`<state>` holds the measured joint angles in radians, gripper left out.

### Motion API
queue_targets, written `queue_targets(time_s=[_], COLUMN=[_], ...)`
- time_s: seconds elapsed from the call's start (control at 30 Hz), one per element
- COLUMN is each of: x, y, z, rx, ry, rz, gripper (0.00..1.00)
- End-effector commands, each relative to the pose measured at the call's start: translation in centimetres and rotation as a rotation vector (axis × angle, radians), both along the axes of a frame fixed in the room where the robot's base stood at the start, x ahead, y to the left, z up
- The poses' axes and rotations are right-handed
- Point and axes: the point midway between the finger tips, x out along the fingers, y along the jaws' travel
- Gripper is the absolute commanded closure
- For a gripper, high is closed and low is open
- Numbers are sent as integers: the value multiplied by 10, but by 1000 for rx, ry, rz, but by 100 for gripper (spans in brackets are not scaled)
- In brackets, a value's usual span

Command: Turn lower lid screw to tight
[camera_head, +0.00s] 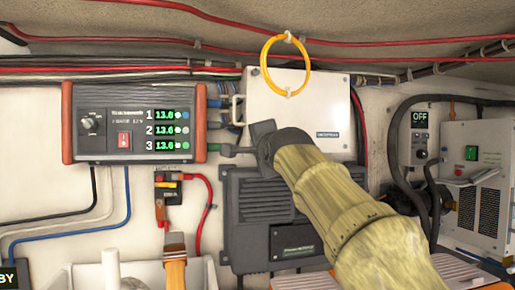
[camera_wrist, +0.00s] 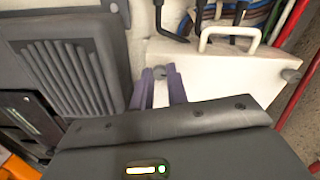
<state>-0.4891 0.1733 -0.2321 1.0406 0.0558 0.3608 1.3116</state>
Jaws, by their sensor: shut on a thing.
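The white box lid (camera_head: 312,115) is on the wall at the middle of the head view. It also shows at the right of the wrist view (camera_wrist: 225,78), with a white handle (camera_wrist: 230,32) on its edge. The lower lid screw (camera_wrist: 160,72) is a small grey knob at the lid's lower corner. My gripper (camera_wrist: 161,85) has its two purple-grey fingers on either side of the screw, shut on it. In the head view my gripper (camera_head: 228,151) is at the lid's lower left corner, and the screw is hidden. Its turned position cannot be read.
An upper lid screw (camera_wrist: 291,75) is at the far corner. A yellow cable loop (camera_head: 285,64) hangs over the lid. A dark finned box (camera_head: 240,215) is just below. A three-channel display unit (camera_head: 133,122) and cables are to the left; a charger-like unit (camera_head: 478,185) is to the right.

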Motion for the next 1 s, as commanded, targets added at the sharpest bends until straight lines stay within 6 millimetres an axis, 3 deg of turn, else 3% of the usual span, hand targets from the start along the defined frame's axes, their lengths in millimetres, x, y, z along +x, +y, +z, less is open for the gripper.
queue_targets(time_s=[0.07, 0.1, 0.2, 0.63, 1.0], x=[0, 0, 0, -8, -68], y=[-1, -1, 0, -2, -20], z=[0, 0, 0, -1, -3], rx=[0, 0, 0, 0, 1], ry=[1, 1, 1, 0, -3], rz=[-1, -1, -1, 0, 2], gripper=[100, 80, 62, 62, 62])
